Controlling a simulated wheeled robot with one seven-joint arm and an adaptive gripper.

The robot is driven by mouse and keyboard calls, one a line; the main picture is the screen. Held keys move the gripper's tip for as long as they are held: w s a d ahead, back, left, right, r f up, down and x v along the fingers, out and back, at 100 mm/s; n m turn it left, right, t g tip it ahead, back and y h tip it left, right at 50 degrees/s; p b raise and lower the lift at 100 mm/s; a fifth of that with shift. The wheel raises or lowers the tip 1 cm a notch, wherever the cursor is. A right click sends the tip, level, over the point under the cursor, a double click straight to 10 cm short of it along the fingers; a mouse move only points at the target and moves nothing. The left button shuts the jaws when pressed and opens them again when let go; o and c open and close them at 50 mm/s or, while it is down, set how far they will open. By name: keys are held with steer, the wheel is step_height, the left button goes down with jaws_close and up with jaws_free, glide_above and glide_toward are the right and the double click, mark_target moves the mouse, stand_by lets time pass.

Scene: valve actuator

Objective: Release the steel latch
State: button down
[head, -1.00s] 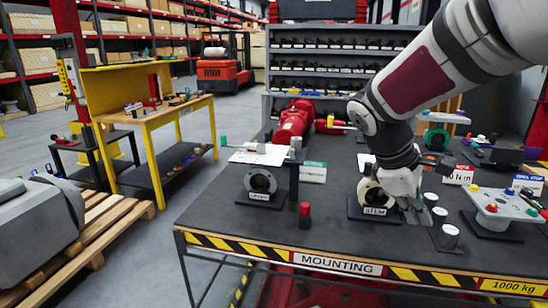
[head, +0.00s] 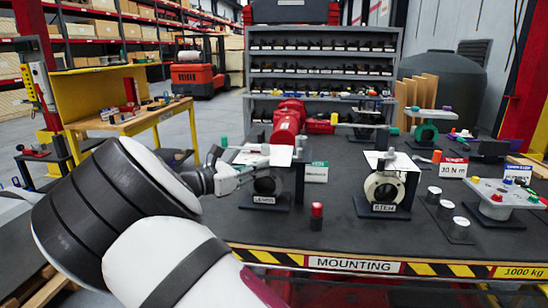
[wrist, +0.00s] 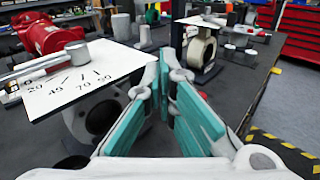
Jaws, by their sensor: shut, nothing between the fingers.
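My gripper (head: 240,178) is shut and empty, with teal pads in the wrist view (wrist: 172,105). It is beside the left stand (head: 268,187), a ring-shaped body with a small label that is hard to read. A white plate with a printed scale (wrist: 85,82) sits over it, with a grey rod ending in a round knob (wrist: 77,52). My fingers are right of this plate in the wrist view. The right stand (head: 384,188), with a cream ring and a label that seems to read STEM, stands apart. I cannot tell which part is the steel latch.
A red motor-like body (head: 288,122) lies behind the left stand. A red-capped post (head: 316,215) stands between the stands in front.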

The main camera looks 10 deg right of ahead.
mark_target(299, 153)
steer(key=shift+w+a+n+t, duration=0.2)
steer(key=shift+a, duration=0.4)
steer(key=shift+w+a+n+t, duration=0.15)
steer(key=shift+a+n+t, duration=0.05)
steer(key=shift+a, duration=0.4)
steer(key=x, duration=1.4)
steer(key=shift+d, duration=0.1)
steer(key=shift+s+d+p, duration=0.15)
steer(key=shift+d+p, duration=0.3)
steer(key=shift+s+d+p, duration=0.2)
steer(key=shift+d+p, duration=0.25)
